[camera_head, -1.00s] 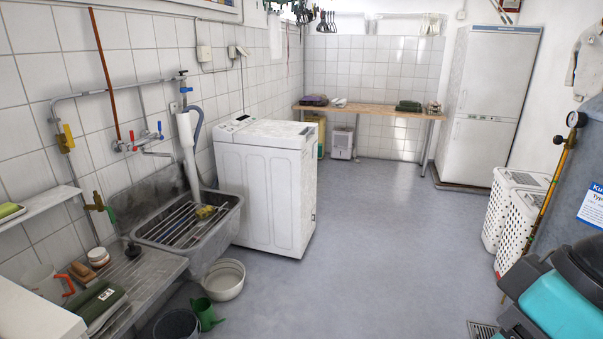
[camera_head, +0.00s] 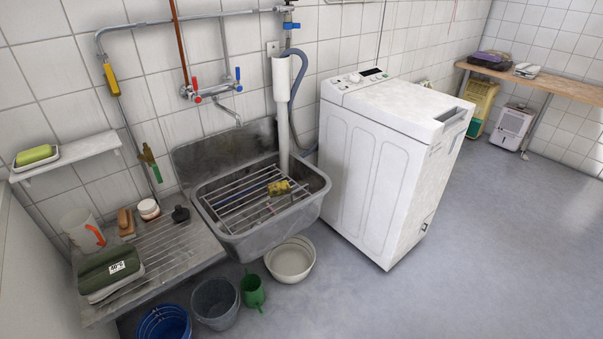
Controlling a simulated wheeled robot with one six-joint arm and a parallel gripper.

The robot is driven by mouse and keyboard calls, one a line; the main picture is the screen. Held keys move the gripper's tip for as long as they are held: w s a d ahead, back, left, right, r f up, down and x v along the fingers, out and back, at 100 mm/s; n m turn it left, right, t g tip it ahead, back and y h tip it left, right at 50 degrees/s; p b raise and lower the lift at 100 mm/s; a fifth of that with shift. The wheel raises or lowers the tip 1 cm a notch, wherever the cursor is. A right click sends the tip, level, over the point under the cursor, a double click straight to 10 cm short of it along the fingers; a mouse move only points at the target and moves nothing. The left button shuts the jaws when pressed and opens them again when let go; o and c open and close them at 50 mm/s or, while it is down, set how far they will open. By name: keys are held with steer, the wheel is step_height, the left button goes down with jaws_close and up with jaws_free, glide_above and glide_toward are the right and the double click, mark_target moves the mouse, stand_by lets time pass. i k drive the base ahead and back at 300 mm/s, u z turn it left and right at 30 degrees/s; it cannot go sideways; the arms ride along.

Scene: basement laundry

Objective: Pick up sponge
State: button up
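A yellow sponge-like block (camera_head: 279,187) lies on the metal bar grate (camera_head: 240,211) across the grey laundry sink (camera_head: 318,203), towards its back right. It is small in the picture, with some darker material beside it. A green and yellow block (camera_head: 35,155), which may also be a sponge, sits in a white dish on the white wall shelf (camera_head: 75,153) at the left. I cannot tell for sure which one is the sponge. My gripper is not in view.
The drainboard (camera_head: 178,258) holds a brush (camera_head: 125,221), a white jug (camera_head: 82,230) and a dark green box (camera_head: 110,268). A white basin (camera_head: 290,262), buckets (camera_head: 214,301) and a green can (camera_head: 252,291) stand below. A washing machine (camera_head: 372,155) stands right of the sink. Floor at right is clear.

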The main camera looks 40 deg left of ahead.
mark_target(281, 187)
steer(key=u, duration=0.2)
steer(key=i, duration=1.45)
steer(key=u, duration=1.25)
steer(key=i, duration=0.8)
steer(key=u, duration=1.45)
steer(key=i, duration=0.5)
steer(key=u, duration=0.35)
